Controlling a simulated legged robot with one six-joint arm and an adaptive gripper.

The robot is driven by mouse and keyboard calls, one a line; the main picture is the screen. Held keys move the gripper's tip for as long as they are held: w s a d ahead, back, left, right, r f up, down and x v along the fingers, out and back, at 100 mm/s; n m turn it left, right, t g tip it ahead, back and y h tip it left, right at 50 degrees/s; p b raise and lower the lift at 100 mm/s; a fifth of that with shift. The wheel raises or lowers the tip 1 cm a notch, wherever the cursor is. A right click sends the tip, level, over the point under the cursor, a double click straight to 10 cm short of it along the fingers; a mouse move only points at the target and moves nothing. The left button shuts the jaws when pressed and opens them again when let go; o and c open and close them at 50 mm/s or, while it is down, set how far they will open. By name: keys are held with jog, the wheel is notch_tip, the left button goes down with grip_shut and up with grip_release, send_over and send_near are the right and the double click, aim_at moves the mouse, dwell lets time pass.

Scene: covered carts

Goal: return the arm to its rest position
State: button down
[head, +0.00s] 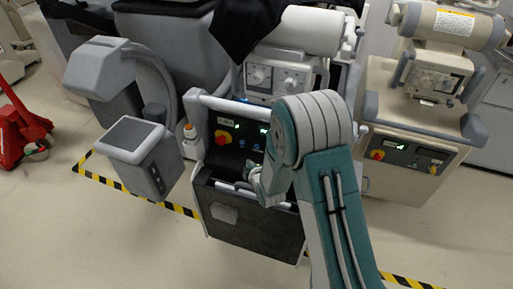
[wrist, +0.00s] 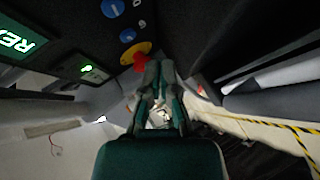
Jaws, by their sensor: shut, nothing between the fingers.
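My arm (head: 335,200) is teal and grey and rises from the bottom of the head view, bending in front of the middle cart. My gripper (head: 255,178) is partly hidden behind the arm, in front of that cart's dark front. In the wrist view my gripper (wrist: 159,75) has its two fingers close together, shut and empty. A red knob on a yellow disc (wrist: 137,56) shows just beyond the fingertips. I cannot tell whether they touch it.
The middle cart has a control panel (head: 238,131) with a red-yellow knob (head: 222,137) and a pale rail (head: 232,106). A C-arm machine (head: 135,140) stands left, another cart (head: 412,150) right. A red pallet jack (head: 20,130) is far left. Striped tape (head: 125,186) marks the floor.

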dwell(0.6)
jog(key=s+d+r+m+g+h, duration=0.1)
jog(key=s+d+r+m, duration=0.25)
jog(key=r, duration=0.35)
jog(key=s+d+r+m+g+h, duration=0.1)
jog(key=s+d+r+m, duration=0.1)
jog(key=d+r+m, duration=0.3)
jog(key=s+d+r+m+g+h, duration=0.1)
jog(key=s+d+r, duration=0.15)
jog(key=r, duration=0.55)
jog(key=s+d+r+m+g, duration=0.1)
jog(key=s+d+r+m, duration=0.2)
jog(key=s, duration=0.9)
jog(key=s+d+r+m+g+h, duration=0.1)
jog(key=s+m, duration=0.5)
jog(key=s, duration=0.6)
notch_tip(320, 180, up, 4)
jog(key=shift+d+f+g, duration=0.2)
jog(key=shift+d+g, duration=0.6)
jog(key=shift+d, duration=0.3)
jog(key=shift+w, duration=0.1)
